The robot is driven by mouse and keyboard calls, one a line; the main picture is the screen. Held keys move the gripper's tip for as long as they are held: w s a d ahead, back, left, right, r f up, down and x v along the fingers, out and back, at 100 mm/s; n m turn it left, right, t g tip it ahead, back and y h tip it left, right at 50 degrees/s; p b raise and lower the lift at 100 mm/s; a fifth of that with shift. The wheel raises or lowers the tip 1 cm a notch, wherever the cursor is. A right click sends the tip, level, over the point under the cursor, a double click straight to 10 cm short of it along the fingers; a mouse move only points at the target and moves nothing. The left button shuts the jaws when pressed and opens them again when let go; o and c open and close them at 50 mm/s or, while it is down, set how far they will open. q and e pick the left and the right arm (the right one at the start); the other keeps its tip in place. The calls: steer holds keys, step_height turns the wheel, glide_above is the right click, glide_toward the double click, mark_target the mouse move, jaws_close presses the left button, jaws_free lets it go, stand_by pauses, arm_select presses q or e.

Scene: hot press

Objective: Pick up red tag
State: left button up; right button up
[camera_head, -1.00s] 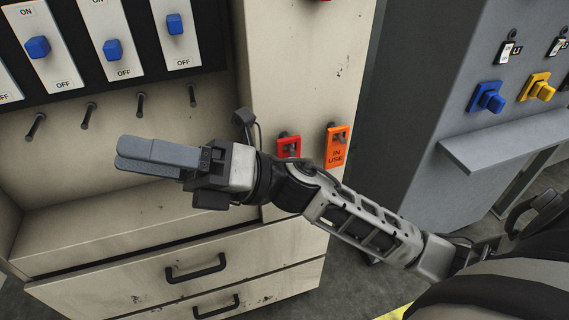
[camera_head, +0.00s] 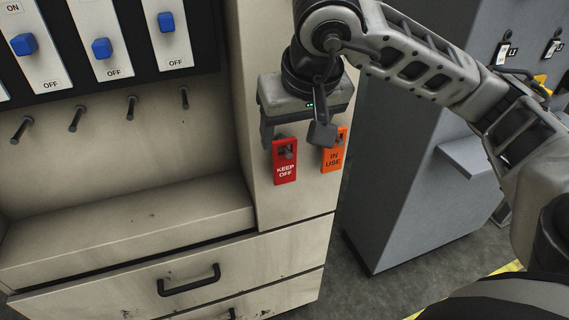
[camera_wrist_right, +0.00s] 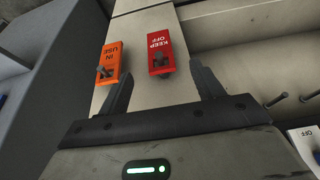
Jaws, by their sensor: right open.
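The red "KEEP OFF" tag (camera_head: 285,168) hangs from a peg on the beige cabinet's front panel. In the right wrist view the red tag (camera_wrist_right: 159,42) shows upside down, ahead of the gap between my fingers. My right gripper (camera_head: 294,138) is in front of the panel, just above the tag in the head view. In the wrist view my right gripper (camera_wrist_right: 163,82) is open and empty, its fingers spread wide. Part of one finger is hidden in the head view. My left gripper is not in view.
An orange "IN USE" tag (camera_head: 333,157) hangs on a peg just right of the red one. Several bare pegs (camera_head: 132,107) stick out under the blue switches (camera_head: 102,48) at left. A drawer handle (camera_head: 189,281) juts out below. A grey cabinet (camera_head: 400,180) stands at right.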

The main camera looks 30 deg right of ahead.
mark_target(288, 151)
steer(key=x, duration=0.6)
steer(key=shift+w+f, duration=0.2)
steer(key=shift+f, duration=0.15)
steer(key=x, duration=0.4)
steer(key=shift+w+d+f+p, duration=0.1)
steer(key=shift+w+f+p, duration=0.1)
steer(key=shift+p, duration=0.2)
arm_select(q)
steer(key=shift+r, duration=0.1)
arm_select(e)
steer(key=c, duration=1.1)
steer(key=shift+c, duration=0.2)
